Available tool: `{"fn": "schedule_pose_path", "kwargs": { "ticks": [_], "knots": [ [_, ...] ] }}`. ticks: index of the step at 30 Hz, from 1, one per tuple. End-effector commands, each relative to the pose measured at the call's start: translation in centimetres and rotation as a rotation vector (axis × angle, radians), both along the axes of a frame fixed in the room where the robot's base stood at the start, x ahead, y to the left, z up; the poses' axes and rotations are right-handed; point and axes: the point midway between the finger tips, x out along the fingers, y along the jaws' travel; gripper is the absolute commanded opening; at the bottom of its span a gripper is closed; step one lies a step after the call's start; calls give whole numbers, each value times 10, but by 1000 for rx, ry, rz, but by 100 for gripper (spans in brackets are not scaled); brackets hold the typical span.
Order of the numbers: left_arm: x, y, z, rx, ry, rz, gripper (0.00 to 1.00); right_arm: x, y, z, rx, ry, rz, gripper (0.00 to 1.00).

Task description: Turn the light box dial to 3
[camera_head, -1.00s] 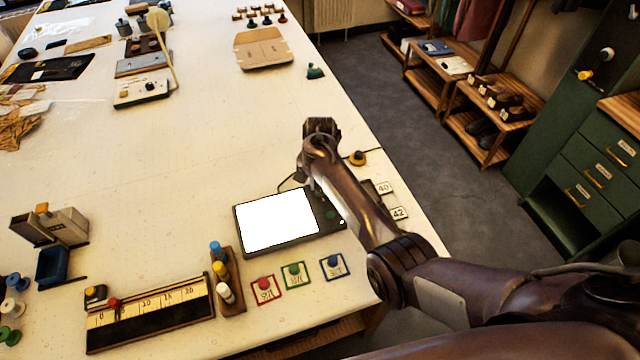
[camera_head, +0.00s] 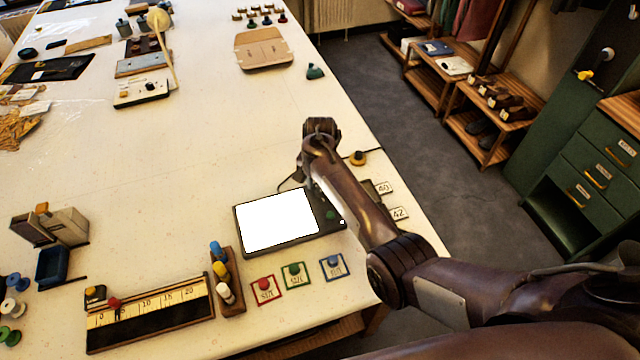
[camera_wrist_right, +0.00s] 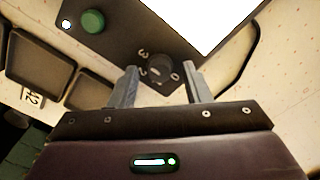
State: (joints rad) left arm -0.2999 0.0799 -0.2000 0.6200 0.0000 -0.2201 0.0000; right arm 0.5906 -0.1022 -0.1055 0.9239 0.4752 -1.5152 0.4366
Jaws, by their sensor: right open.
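The light box (camera_head: 240,248) lies on the table with its white panel (camera_head: 277,221) lit. In the right wrist view, its dark frame (camera_wrist_right: 115,45) carries a green button (camera_wrist_right: 93,21), a small white light (camera_wrist_right: 67,24) and a black round dial (camera_wrist_right: 158,69). Digits ring the dial; a 3 and a 0 can be made out. Which digit its pale mark points to is unclear. My right gripper (camera_wrist_right: 161,77) is open, its fingers on either side of the dial; contact cannot be told. In the head view my right arm hides the dial. My left gripper is not in view.
Number tiles (camera_head: 399,213) and a yellow-topped knob (camera_head: 357,158) sit near the table's right edge. Coloured stamp cards (camera_head: 294,275), a bottle rack (camera_head: 229,290) and a ruler board (camera_head: 150,325) lie in front. The table's middle is clear.

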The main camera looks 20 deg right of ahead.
Motion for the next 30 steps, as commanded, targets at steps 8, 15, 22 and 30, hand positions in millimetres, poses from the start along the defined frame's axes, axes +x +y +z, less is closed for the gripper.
{"fn": "schedule_pose_path", "kwargs": {
  "ticks": [8,15,22,30],
  "knots": [
    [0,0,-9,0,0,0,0,1,0,28,-2,-5,2,44],
    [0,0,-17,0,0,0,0,1,-1,66,-2,-4,-1,44],
    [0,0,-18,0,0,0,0,0,0,78,0,0,0,44],
    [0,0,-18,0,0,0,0,0,0,78,0,0,0,44]
  ]
}}
